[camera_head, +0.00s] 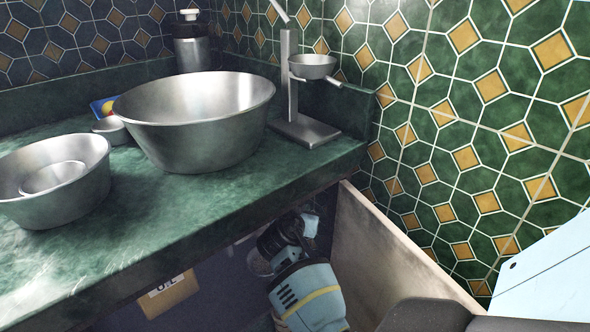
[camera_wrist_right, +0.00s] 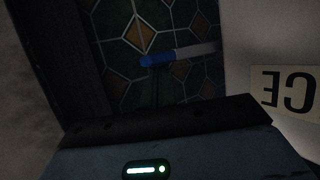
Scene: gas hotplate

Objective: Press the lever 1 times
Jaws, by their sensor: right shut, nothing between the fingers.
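The lever (camera_wrist_right: 158,61) shows in the right wrist view as a short blue handle, with a pale grey rod or pipe running right from it. It lies in front of dark tiles, above and apart from my gripper's dark front edge. I cannot make out the lever in the head view. My right gripper (camera_head: 309,226) reaches under the counter, where its fingers are mostly hidden in shadow. It is shut and empty. In the wrist view its housing with a green light fills the bottom, and the fingertips are not clear. My left gripper is not in view.
The green counter (camera_head: 150,210) overhangs my right arm. Large (camera_head: 195,140) and smaller (camera_head: 85,205) metal bowls and a metal stand (camera_head: 300,130) rest on it. A panel (camera_head: 385,255) stands right of the arm. A cardboard box (camera_head: 170,295) sits below. A pale lettered surface (camera_wrist_right: 285,90) is at right.

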